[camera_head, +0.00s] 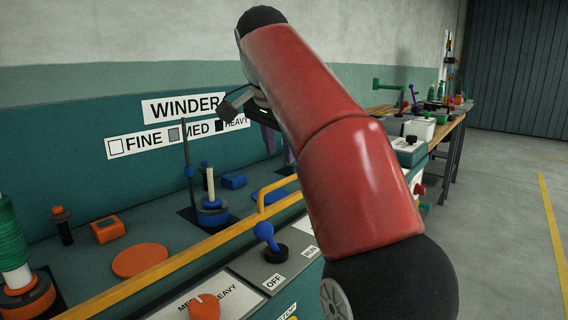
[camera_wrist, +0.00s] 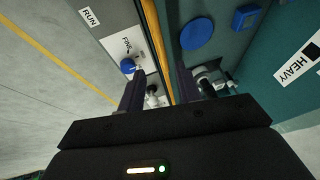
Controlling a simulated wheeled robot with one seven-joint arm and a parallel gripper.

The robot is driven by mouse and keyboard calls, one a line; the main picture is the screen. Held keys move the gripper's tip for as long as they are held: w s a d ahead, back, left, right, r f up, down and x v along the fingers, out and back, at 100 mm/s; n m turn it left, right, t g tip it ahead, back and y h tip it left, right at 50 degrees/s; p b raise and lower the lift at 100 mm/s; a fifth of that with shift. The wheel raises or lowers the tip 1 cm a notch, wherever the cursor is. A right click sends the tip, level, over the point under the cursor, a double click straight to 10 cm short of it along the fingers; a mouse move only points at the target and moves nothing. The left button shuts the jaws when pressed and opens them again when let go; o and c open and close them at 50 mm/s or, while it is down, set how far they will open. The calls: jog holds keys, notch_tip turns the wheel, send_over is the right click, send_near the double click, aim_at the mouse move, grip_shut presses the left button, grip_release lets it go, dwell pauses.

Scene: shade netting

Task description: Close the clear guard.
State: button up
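The clear guard's transparent sheet cannot be made out in either view. A long yellow bar (camera_head: 180,262), which may be its edge, runs along the front of the teal winder bench. A raised yellow handle (camera_head: 262,197) stands on it near my arm. In the wrist view the yellow bar (camera_wrist: 158,48) passes between the fingers of my gripper (camera_wrist: 161,76). The fingers are apart, with gaps beside the bar. In the head view my gripper is mostly hidden behind my red arm, above the right part of the bench.
On the bench are a blue spool holder (camera_head: 211,213), an orange disc (camera_head: 140,260) and a green thread cone (camera_head: 10,245). The front panel carries a blue lever (camera_head: 265,232) and an orange knob (camera_head: 204,307). A cluttered workbench (camera_head: 440,125) stands behind right. The floor at right is clear.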

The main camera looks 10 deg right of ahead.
aim_at(285, 179)
jog(key=b+x, duration=0.3)
jog(key=x, duration=0.4)
jog(key=shift+w+d+f, duration=0.1)
jog(key=shift+w+f, duration=0.2)
grip_shut()
